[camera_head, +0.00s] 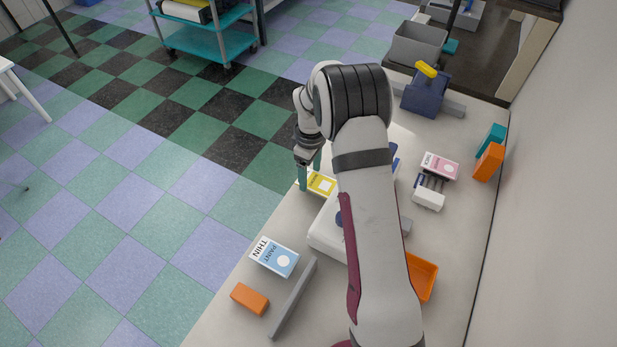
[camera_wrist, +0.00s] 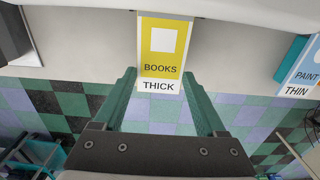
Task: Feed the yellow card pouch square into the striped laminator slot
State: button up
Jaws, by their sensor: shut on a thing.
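The yellow card pouch (camera_head: 321,183), marked BOOKS and THICK, also fills the middle of the wrist view (camera_wrist: 161,50). My gripper (camera_head: 310,173) is shut on it; its green fingers lie along both sides of the card's near end in the wrist view (camera_wrist: 159,78). The card looks flat and roughly straight between them. Its far end meets a pale machine edge (camera_wrist: 85,4) at the top of the wrist view; I cannot tell whether it has entered a slot. The white machine (camera_head: 326,232), apparently the laminator, is largely hidden behind my arm. I cannot make out slot stripes.
A blue PAINT THIN card (camera_head: 275,257), an orange block (camera_head: 249,299) and a grey bar (camera_head: 293,299) lie at the near left. Right of my arm are an orange tray (camera_head: 424,276), a pink card (camera_head: 440,166) and a white block (camera_head: 428,199). The table's left edge is close to my gripper.

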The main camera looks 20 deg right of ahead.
aim_at(316, 181)
jog(key=shift+s+d, duration=0.1)
jog(key=shift+s+d, duration=0.45)
jog(key=o, duration=1.3)
jog(key=shift+c, duration=0.2)
notch_tip(316, 181, up, 15)
jog(key=s+a+r+m, duration=0.4)
jog(key=s+r, duration=0.2)
jog(key=s, duration=0.3)
jog(key=s+a+m, duration=0.1)
jog(key=s+m, duration=0.2)
jog(key=s, duration=0.4)
jog(key=s+a+f+m+y, duration=0.1)
jog(key=s+m, duration=0.3)
jog(key=s, duration=0.4)
jog(key=s+a+f+m, duration=0.1)
jog(key=s+a+m, duration=0.2)
jog(key=s, duration=0.5)
jog(key=shift+a+f+m+y, duration=0.25)
jog(key=shift+m+y, duration=0.05)
jog(key=shift+y, duration=0.1)
